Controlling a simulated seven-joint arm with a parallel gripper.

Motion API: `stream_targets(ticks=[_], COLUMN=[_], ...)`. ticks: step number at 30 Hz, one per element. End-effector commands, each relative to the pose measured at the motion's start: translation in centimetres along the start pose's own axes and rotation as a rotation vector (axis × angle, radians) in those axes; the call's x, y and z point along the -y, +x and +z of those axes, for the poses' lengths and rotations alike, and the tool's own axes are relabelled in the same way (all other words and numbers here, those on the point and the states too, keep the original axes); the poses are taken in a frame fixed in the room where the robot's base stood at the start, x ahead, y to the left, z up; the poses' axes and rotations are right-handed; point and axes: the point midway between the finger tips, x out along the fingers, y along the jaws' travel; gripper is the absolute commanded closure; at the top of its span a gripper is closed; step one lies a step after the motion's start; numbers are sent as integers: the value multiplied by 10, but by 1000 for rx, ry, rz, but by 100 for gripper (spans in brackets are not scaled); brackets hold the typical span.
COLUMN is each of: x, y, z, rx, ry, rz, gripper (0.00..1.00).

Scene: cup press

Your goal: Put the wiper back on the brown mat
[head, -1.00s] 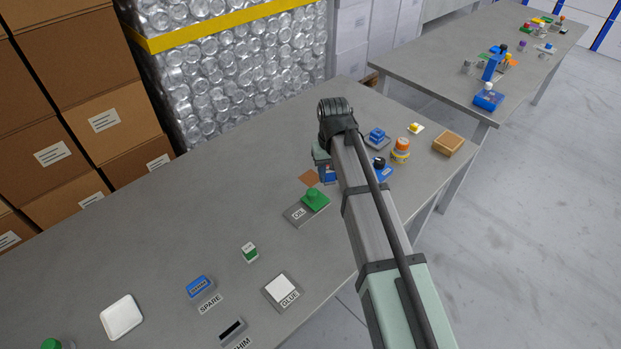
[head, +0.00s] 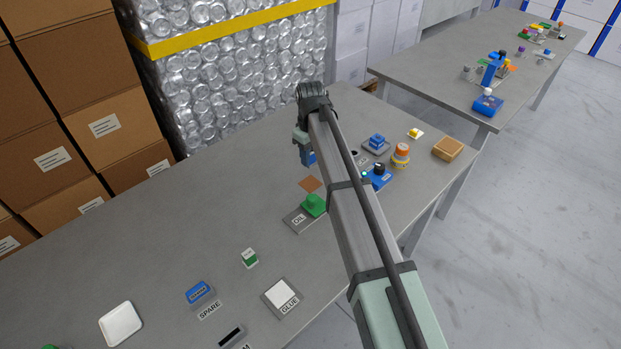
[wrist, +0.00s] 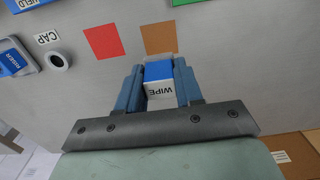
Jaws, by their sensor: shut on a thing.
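The wiper (wrist: 159,82) is a small block with a blue top part and a white part lettered WIPE. In the wrist view my gripper (wrist: 159,76) is shut on it, with one blue finger on each side. In the head view my gripper (head: 308,157) is just beyond the brown mat (head: 311,184), and the wiper cannot be told apart from the fingers there. The brown mat also shows in the wrist view (wrist: 160,37), bare, just above the wiper in the picture. The height of the wiper over the table is hard to tell.
A red square (wrist: 103,42) lies beside the brown mat. A ring labelled CAP (wrist: 59,60) and a blue block (wrist: 17,56) are farther left. In the head view a green piece (head: 313,205) stands on the OIL plate near the mat. The table left of my gripper is clear.

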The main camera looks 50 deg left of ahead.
Motion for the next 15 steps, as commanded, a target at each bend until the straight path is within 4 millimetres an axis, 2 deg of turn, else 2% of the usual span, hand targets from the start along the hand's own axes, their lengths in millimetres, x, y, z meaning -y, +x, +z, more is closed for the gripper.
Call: stream_targets(ticks=[6,15], x=[0,0], y=[37,62], z=[1,0], rx=[2,1], ry=[2,3], rz=[-1,-1], gripper=[98,98])
